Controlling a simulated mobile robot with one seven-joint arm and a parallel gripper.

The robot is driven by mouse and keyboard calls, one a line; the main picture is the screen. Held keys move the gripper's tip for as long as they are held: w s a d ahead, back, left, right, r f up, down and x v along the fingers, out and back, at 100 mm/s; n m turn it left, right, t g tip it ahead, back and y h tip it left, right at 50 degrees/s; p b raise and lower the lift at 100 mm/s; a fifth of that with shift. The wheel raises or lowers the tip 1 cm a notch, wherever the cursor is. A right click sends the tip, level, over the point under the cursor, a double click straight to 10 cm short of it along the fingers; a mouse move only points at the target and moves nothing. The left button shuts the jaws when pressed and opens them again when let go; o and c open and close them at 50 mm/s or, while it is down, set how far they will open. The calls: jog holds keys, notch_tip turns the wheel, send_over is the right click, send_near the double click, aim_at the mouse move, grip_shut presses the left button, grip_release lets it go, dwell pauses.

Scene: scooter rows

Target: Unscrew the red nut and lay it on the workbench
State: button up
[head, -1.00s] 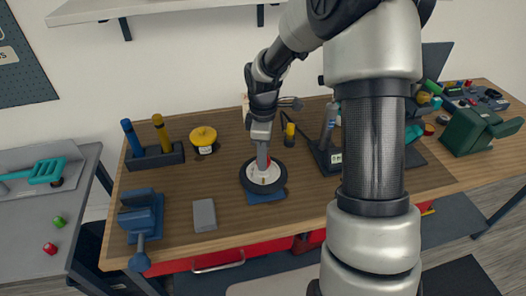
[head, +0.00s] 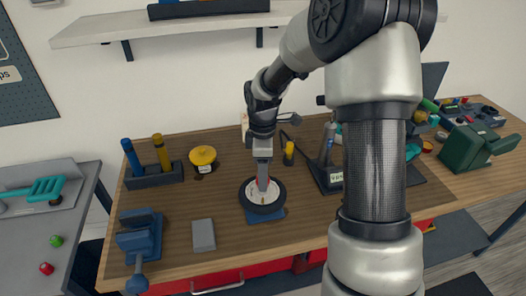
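A small wheel with a black tyre and a pale hub (head: 252,201) lies flat on a blue base (head: 280,214) on the wooden workbench (head: 225,270). My gripper (head: 263,187) points straight down at the middle of the wheel. A bit of red, which looks like the red nut (head: 264,184), shows between the fingertips at the hub. The fingers hide most of it. I cannot tell whether they are shut on it or just around it.
A grey block (head: 203,235) and a blue vise (head: 139,238) stand left of the wheel. A black stand (head: 327,178) is on the right. Bare wood lies between them.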

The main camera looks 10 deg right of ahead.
notch_tip(320, 180, up, 16)
jog(key=shift+r, duration=0.2)
dwell(0.4)
jog(key=m+p, duration=0.2)
jog(key=m, duration=2)
jog(key=shift+f, duration=0.1)
